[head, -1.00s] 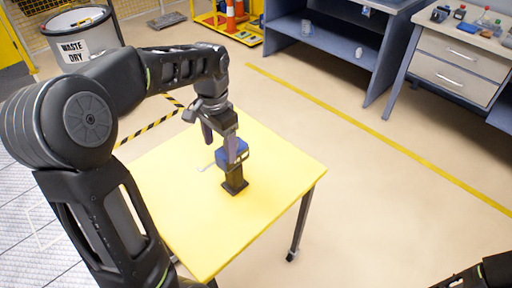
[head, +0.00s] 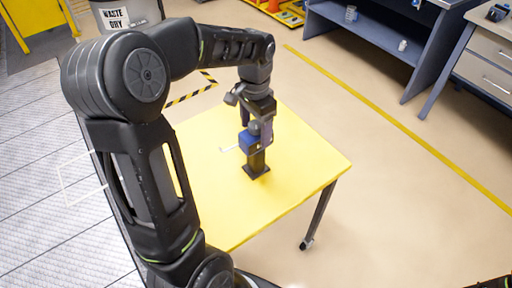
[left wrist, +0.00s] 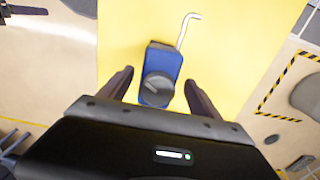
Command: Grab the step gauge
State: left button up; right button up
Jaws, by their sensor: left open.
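The step gauge appears to be the blue block (head: 249,142) with a dark round knob on top, standing on a black post with a square foot (head: 257,170) on the yellow table. In the left wrist view the blue block (left wrist: 162,62) and a pale hooked rod reaching past it lie straight ahead. My left gripper (head: 257,136) points down over the gauge, partly hiding its top. In the wrist view its open fingers (left wrist: 158,84) stand on either side of the knob, with gaps. Only a dark sliver of my right arm shows at the bottom right corner.
The yellow table (head: 300,165) is otherwise bare. A blue-grey shelf unit (head: 385,45) and a drawer bench (head: 480,65) stand at the back right. A waste bin (head: 125,15) is at the back left. Open floor lies to the right of the table.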

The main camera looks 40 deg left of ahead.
aim_at(256, 152)
pick_arm(q)
notch_tip(256, 152, down, 5)
jog(key=shift+d+f+p, duration=0.1)
jog(key=shift+p, duration=0.55)
jog(key=shift+c, duration=0.4)
grip_shut()
dwell(0.6)
